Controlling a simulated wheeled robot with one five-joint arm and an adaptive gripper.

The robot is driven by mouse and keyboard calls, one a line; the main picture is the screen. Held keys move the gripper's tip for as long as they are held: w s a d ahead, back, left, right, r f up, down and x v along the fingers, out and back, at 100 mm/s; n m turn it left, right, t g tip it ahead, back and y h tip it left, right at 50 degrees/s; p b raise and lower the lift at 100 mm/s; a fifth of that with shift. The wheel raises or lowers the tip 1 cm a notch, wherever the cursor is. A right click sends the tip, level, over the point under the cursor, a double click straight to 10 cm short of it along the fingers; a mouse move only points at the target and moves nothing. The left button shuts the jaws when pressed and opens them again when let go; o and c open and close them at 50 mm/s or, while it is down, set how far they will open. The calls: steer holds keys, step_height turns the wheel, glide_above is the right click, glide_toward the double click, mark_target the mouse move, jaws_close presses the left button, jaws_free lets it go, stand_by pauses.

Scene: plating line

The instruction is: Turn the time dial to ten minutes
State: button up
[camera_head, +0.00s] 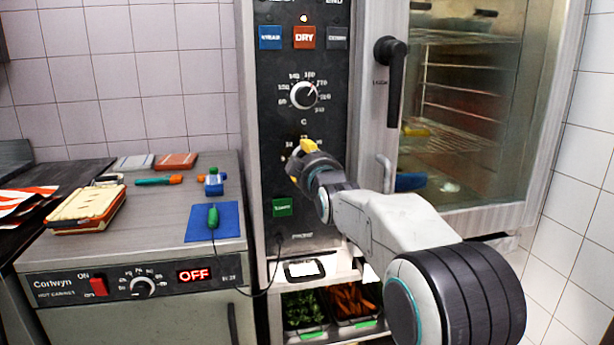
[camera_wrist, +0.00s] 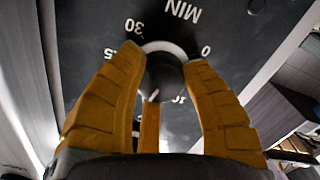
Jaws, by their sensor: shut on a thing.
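The time dial (camera_wrist: 165,74) is a dark round knob with a light ring on the black control panel (camera_head: 268,150). In the wrist view its face shows "MIN", "30", "0" and a numeral that looks like "10". A white pointer line on the knob points down in that view, beside the "10"-like numeral; its exact setting is unclear. My gripper (camera_wrist: 166,62) has its yellow fingers shut around the knob. In the head view my gripper (camera_head: 301,162) covers the time dial, and only a few scale marks show above it.
The temperature dial (camera_head: 303,95) is above my gripper, under the blue, red and grey buttons. A green button (camera_head: 282,207) is below. The oven door handle (camera_head: 391,80) stands out to the right. A counter (camera_head: 165,215) with several small items is at left.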

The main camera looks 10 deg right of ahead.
steer(key=n+b, duration=0.2)
steer(key=shift+a+b, duration=0.1)
steer(key=shift+b, duration=0.2)
steer(key=n+b, duration=0.2)
steer(key=shift+n, duration=0.4)
steer(key=n+b, duration=0.1)
steer(key=n, duration=0.1)
steer(key=shift+r+n, duration=0.15)
steer(key=shift+n, duration=0.15)
steer(key=shift+a+n+b, duration=0.1)
steer(key=shift+n+b, duration=0.35)
steer(key=shift+n, duration=1.35)
steer(key=o, duration=1)
steer(key=shift+w+a, duration=0.1)
steer(key=shift+a, duration=0.05)
steer(key=shift+c, duration=0.2)
steer(key=shift+o, duration=1.3)
steer(key=shift+f, duration=0.2)
